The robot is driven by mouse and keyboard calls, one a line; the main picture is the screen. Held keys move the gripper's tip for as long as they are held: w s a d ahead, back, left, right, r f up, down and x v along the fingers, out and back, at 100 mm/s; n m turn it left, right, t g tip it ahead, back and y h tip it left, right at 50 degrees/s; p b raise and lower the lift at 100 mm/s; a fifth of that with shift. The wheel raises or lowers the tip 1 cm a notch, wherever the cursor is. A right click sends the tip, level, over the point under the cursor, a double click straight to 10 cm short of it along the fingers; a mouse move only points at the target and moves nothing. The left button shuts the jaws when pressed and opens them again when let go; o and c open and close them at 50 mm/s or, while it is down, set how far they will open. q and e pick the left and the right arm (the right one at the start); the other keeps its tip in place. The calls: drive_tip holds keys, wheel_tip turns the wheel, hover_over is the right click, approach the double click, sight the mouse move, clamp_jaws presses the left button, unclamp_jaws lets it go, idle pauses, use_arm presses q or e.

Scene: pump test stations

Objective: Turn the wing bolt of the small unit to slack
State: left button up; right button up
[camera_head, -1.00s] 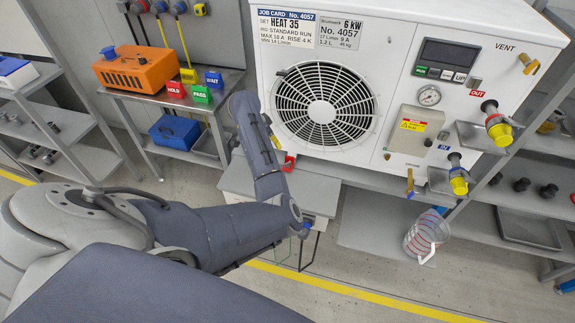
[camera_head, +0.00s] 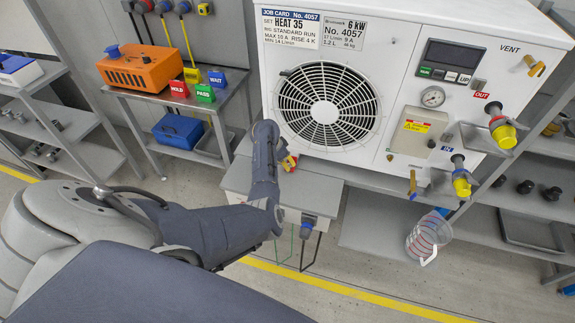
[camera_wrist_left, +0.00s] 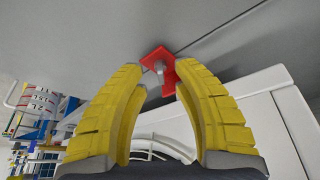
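My left gripper (camera_wrist_left: 163,82) has yellow ribbed fingers, which are open in the left wrist view. A red piece (camera_wrist_left: 166,86) with a metal bolt-like part (camera_wrist_left: 159,67) lies ahead, framed between the fingertips. I see no contact, and I cannot tell whether it is the wing bolt. In the head view, the left gripper (camera_head: 289,162) is mostly hidden behind my forearm, beside the lower left corner of the large white unit (camera_head: 385,150). An orange unit (camera_head: 140,68) with a blue knob stands on the back left table; no wing bolt is clear on it. My right gripper is out of view.
Red HOLD (camera_head: 179,89), green PASS (camera_head: 205,94) and blue WAIT (camera_head: 217,79) blocks stand beside the orange unit. A blue box (camera_head: 178,131) is on the shelf below.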

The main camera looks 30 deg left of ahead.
use_arm(q)
drive_tip(key=shift+x, duration=1.25)
drive_tip(key=shift+c, duration=0.6)
clamp_jaws()
